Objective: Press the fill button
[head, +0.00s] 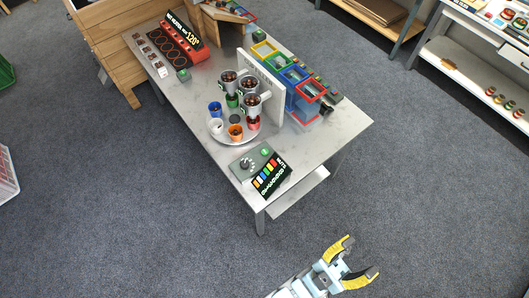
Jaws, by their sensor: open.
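A grey control box (254,160) stands at the near end of the metal table, with a dark knob (245,163) and a small green button (265,152) on top. A black sign with coloured bars (270,174) leans at its front. Another small box with a green button (183,75) stands farther back beside the red sign. I cannot read which button is the fill button. My gripper (361,257) is open and empty, with yellow-tipped fingers, at the lower right. In the picture it is below and right of the table, well apart from both buttons.
The metal table (345,122) also holds a round tray (233,140) with coloured cups under metal funnels, a white upright panel (262,85) and coloured bins (290,75). A red price sign (183,35) stands at the back left. The carpet around the table's near end is clear.

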